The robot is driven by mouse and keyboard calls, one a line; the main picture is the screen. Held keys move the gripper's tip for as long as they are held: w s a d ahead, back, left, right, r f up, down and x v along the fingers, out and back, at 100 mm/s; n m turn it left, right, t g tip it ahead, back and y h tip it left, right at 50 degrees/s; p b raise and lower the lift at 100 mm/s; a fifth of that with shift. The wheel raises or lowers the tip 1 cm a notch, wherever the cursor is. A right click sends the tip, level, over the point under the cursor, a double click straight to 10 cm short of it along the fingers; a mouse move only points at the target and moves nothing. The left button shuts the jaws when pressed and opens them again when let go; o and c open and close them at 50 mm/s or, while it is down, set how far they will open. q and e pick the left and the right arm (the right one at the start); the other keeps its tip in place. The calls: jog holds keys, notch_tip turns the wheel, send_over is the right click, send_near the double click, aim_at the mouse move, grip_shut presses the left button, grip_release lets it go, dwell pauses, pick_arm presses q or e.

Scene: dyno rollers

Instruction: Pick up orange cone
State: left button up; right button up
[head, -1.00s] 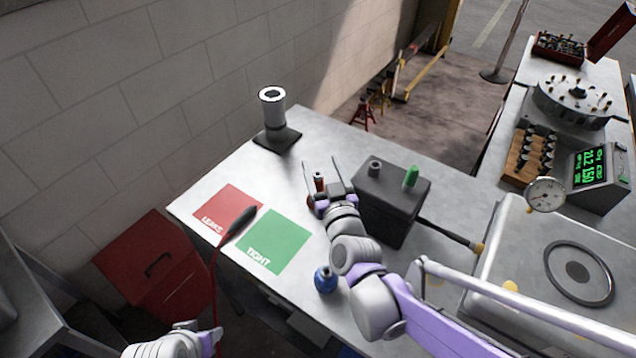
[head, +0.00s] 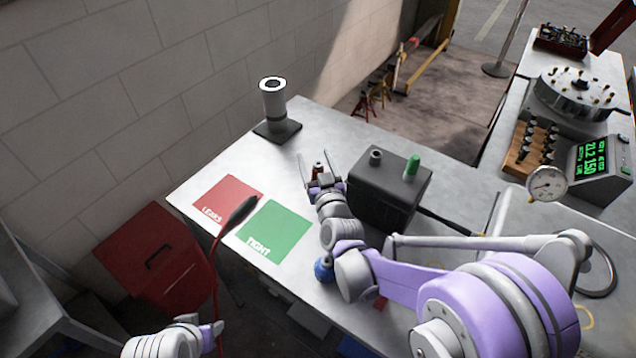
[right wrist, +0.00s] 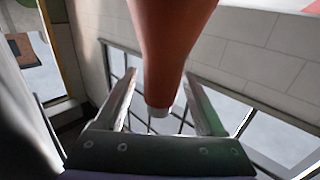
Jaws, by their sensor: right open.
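The orange cone (head: 318,169) stands on the metal bench, left of a dark block, and is small and partly hidden by my right gripper in the head view. In the right wrist view the cone (right wrist: 168,45) is large, orange-brown and tapered, with a pale tip pointing down the picture. My right gripper (head: 315,158) is open around the cone, with one finger on each side in the right wrist view (right wrist: 160,85). I cannot tell whether either finger touches it. My left gripper (head: 208,335) shows only partly at the bottom left, and its jaws cannot be made out.
The dark block (head: 385,200) with a green peg (head: 411,166) stands close right of the right gripper. A grey cylinder (head: 273,103) stands at the back. Red (head: 228,198) and green (head: 272,232) mats lie left. A blue object (head: 323,270) sits beside my right arm.

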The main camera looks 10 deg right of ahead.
jog(key=shift+w, duration=0.3)
grip_shut()
dwell(0.3)
